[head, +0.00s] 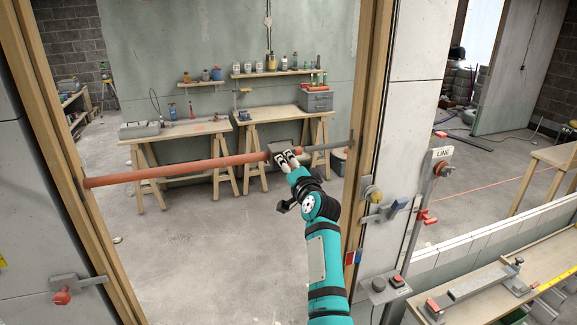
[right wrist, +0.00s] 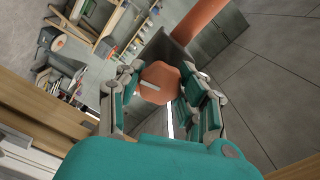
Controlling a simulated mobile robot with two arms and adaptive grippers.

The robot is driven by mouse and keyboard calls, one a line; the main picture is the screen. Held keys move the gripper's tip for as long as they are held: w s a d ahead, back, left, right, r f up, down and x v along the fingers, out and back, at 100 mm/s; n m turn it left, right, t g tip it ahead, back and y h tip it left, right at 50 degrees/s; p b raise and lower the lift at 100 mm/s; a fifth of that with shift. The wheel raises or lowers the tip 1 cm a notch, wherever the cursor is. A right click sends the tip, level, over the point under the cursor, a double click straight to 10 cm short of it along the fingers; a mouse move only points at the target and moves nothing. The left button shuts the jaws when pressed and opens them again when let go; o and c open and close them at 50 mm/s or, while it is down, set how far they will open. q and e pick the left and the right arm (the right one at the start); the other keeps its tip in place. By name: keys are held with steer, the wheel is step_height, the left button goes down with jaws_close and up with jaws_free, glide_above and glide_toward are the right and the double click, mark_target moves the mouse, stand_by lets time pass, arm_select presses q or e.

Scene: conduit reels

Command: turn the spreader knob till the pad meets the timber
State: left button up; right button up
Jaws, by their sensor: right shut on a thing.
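The spreader is a red-orange tube (head: 180,171) spanning the opening, with a grey housing (head: 284,146) and a thin grey rod (head: 325,146) on its right. Its left end meets the left timber (head: 62,150). A small dark pad (head: 351,138) at the rod's right end is close to the right timber (head: 366,120); I cannot tell whether they touch. My right gripper (head: 287,159) is at the housing. In the right wrist view, its fingers (right wrist: 157,92) are shut on the orange faceted knob (right wrist: 160,76), which bears a pale line mark. My left gripper is out of view.
Two workbenches (head: 178,131) and wall shelves with bottles stand beyond the opening. A bench with a clamp (head: 475,287) is at lower right. Floor inside the opening is clear.

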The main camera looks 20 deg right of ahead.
steer(key=shift+f, duration=0.25)
steer(key=o, duration=1)
steer(key=shift+o, duration=1.2)
steer(key=shift+r, duration=0.1)
steer(key=shift+r, duration=0.1)
